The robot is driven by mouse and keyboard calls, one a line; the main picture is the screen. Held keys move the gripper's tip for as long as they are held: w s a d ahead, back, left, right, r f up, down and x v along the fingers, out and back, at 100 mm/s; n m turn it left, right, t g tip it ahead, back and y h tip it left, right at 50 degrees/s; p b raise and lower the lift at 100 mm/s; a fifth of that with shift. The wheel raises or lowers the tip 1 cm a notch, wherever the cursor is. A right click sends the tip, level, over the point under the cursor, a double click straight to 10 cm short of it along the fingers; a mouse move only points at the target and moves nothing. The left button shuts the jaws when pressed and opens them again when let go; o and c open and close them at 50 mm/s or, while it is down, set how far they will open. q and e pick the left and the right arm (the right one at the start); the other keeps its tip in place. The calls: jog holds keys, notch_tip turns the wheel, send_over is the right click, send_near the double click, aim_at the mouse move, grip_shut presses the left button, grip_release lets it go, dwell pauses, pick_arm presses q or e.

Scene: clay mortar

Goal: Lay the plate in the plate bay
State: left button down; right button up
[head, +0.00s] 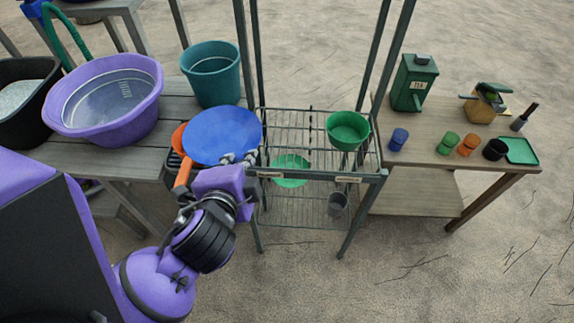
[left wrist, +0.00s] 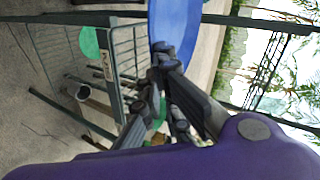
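The blue plate (head: 220,132) is round and flat, at the left side of the wire rack (head: 300,128). My left gripper (head: 238,159) is shut on the plate's near edge. In the left wrist view the fingers (left wrist: 163,65) meet at the rim of the plate (left wrist: 178,24). The rack's front rail carries small labels on its left and right parts, too small to read. The upper shelf's left part shows bare wires, and a green bowl (head: 347,130) sits in its right part. I cannot tell which part is the plate bay. My right gripper is not in view.
The lower shelf holds a green dish (head: 291,170) and a grey cup (head: 337,204). Jars and a green box (head: 413,82) stand on the right table.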

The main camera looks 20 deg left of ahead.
pick_arm(q)
jog(key=w+d+f+b, duration=0.2)
jog(key=w+d+f, duration=0.6)
jog(key=f, duration=0.4)
jog(key=shift+d+f+b, duration=0.15)
jog(key=shift+d+b, duration=0.15)
jog(key=shift+d, duration=0.2)
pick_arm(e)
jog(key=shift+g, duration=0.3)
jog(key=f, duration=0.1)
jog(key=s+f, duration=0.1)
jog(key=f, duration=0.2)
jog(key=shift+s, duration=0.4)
pick_arm(q)
jog(key=shift+f, duration=0.2)
jog(key=c, duration=2)
grip_release()
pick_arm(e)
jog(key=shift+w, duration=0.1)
